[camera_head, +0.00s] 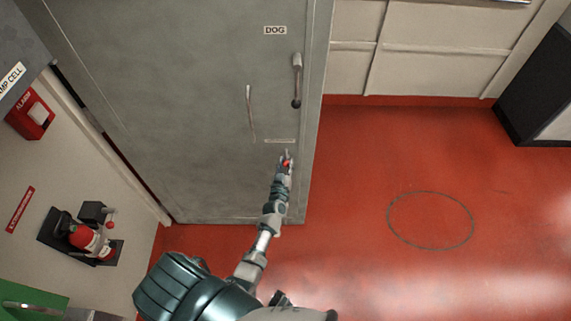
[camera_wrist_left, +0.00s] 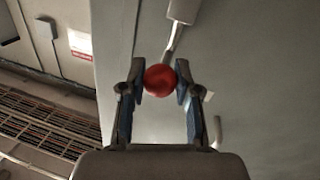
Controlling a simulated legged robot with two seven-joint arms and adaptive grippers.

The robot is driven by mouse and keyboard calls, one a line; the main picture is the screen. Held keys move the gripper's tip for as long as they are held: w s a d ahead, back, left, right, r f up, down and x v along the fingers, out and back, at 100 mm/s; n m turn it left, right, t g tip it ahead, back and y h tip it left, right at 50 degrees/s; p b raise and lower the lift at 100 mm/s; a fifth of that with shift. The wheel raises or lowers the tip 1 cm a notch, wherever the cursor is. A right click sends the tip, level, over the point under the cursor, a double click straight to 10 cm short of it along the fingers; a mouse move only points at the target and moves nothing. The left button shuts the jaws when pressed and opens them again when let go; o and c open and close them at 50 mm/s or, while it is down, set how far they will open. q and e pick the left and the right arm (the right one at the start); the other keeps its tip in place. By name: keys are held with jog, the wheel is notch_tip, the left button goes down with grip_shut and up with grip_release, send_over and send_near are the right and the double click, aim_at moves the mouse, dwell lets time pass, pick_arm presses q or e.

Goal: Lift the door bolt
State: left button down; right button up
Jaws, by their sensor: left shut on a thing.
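A tall grey metal door (camera_head: 180,110) fills the left and middle of the head view. My left gripper (camera_head: 287,158) is at the lower right part of the door. In the left wrist view, my left gripper (camera_wrist_left: 160,82) is shut on a red ball knob (camera_wrist_left: 160,80), one finger on each side. A thin metal rod runs from the knob up to a grey cylinder (camera_wrist_left: 184,10). In the head view the knob is mostly hidden by the gripper. My right gripper is not in view.
A thin vertical handle (camera_head: 250,112) is on the door. A fire extinguisher (camera_head: 86,238) and a red alarm box (camera_head: 31,117) are on the left wall. The red floor (camera_head: 400,160) at right is clear.

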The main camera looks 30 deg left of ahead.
pick_arm(q)
jog(key=shift+w+a+r, duration=0.1)
jog(key=shift+r, duration=0.2)
jog(key=c, duration=0.8)
grip_release()
jog(key=shift+s+d+f, duration=0.15)
jog(key=shift+s+d, duration=0.15)
jog(key=shift+s, duration=0.25)
jog(key=v, duration=1.1)
